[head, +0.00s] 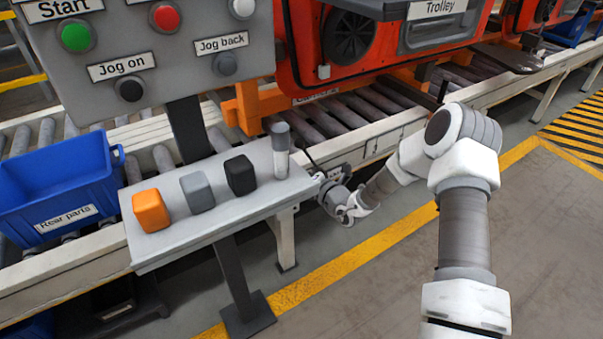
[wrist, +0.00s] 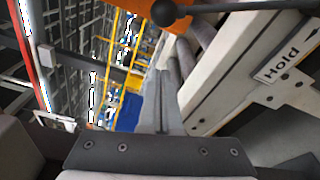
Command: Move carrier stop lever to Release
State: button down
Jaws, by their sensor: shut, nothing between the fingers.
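The carrier stop lever shows in the wrist view as a black ball knob (wrist: 164,12) on a thin dark rod, which runs off toward the upper right. A "Hold" label (wrist: 280,62) with an arrow is on the pale rail to the right of it. No Release label is readable. My gripper (wrist: 161,88) is shut and empty. Its fingertips point toward the knob and appear apart from it. In the head view my gripper (head: 324,181) is low beside the conveyor's near side, just right of the small shelf. The lever is hard to make out there.
A grey shelf (head: 235,215) holds orange, grey and black blocks and a grey cylinder (head: 281,150). A button panel (head: 150,50) stands behind it. A blue bin (head: 55,190) is at left. An orange carrier (head: 375,45) sits on the rollers. Floor at right is clear.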

jog(key=w, duration=0.1)
jog(key=w+b, duration=0.1)
jog(key=w, duration=0.1)
jog(key=w+r, duration=0.1)
jog(key=w, duration=0.1)
jog(key=shift+d+b, duration=0.2)
jog(key=shift+b, duration=0.2)
